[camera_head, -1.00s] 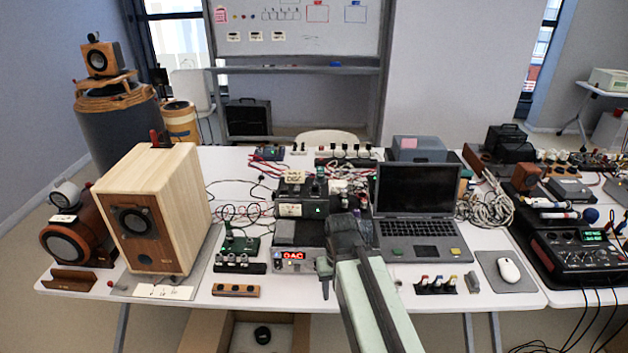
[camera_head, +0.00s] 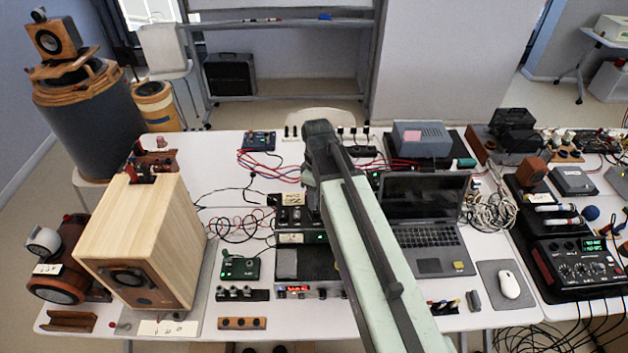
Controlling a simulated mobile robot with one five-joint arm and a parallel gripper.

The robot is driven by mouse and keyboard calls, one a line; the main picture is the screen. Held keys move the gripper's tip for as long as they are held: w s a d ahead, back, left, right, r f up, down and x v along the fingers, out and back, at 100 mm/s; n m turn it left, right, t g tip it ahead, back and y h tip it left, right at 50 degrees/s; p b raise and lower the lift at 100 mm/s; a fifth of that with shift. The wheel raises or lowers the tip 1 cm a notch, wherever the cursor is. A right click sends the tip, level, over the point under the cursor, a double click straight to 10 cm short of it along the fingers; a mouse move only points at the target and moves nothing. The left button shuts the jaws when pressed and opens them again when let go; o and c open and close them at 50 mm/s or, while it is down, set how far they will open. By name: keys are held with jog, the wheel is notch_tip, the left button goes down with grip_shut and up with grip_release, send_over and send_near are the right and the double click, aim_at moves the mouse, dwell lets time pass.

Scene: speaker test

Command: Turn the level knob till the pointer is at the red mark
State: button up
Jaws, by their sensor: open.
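I cannot tell which control is the level knob; no pointer or red mark can be made out. A black device with a green display and several knobs (camera_head: 580,268) is at the right. A box with a small red display (camera_head: 297,290) stands at the table's front middle, partly behind my arm. A low black box (camera_head: 289,218) stands behind it, also partly covered. My arm crosses the middle of the picture and bends at its top, over the equipment. My gripper is not visible; it seems hidden behind the arm.
A wooden speaker (camera_head: 150,240) stands at the left. A laptop (camera_head: 440,237) is open right of my arm, with a mouse (camera_head: 509,284) on a pad beside it. A small green board (camera_head: 240,268) and cables lie on the white table (camera_head: 225,180). Free room is small.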

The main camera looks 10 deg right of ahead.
aim_at(317, 213)
jog(key=shift+w+a+r, duration=0.1)
jog(key=shift+w+r, duration=0.05)
jog(key=shift+w, duration=0.35)
notch_tip(317, 213, down, 8)
jog(key=b, duration=0.8)
jog(key=shift+s+r, duration=0.1)
jog(key=shift+r, duration=0.05)
grip_shut()
